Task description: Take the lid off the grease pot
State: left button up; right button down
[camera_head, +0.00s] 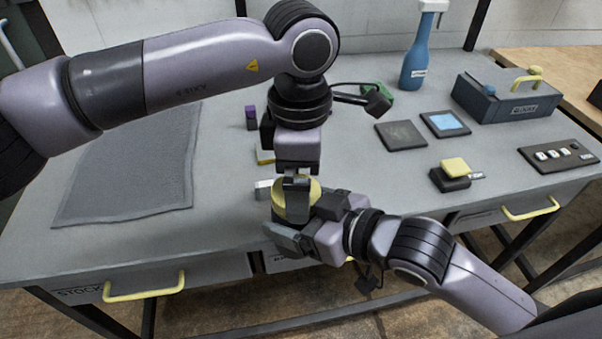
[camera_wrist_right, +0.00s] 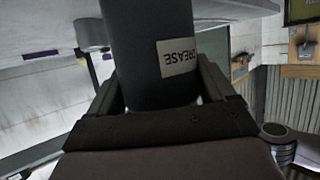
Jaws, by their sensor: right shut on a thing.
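The grease pot (camera_wrist_right: 150,45) is a dark cylinder with a white GREASE label, upside down in the right wrist view. My right gripper (camera_head: 290,222) is shut around its body, with one finger on each side. In the head view the round yellow lid (camera_head: 313,192) shows just above my right gripper, near the table's front edge. My left gripper (camera_head: 297,183) points straight down at the middle of the lid. Its fingers are close together there, but I cannot tell whether they hold anything. The pot's body is mostly hidden by my grippers in the head view.
A grey mat (camera_head: 135,165) lies at the left of the table. Dark square plates (camera_head: 401,135), a blue bottle (camera_head: 415,60), a toolbox (camera_head: 510,105) and a yellow-topped block (camera_head: 453,172) stand at the right. Drawers with yellow handles (camera_head: 144,288) line the front.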

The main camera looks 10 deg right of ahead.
pick_arm(q)
jog(key=shift+r, duration=2.3)
jog(key=shift+c, duration=0.3)
jog(key=shift+s+a+r+m, duration=0.2)
jog(key=shift+r+m, duration=0.1)
jog(key=shift+r, duration=0.4)
jog(key=shift+s+a+r+m, duration=0.15)
jog(key=shift+r+m, duration=0.15)
jog(key=shift+r, duration=0.4)
jog(key=shift+f, duration=3.85)
jog(key=c, duration=1.1)
jog(key=shift+c, duration=0.2)
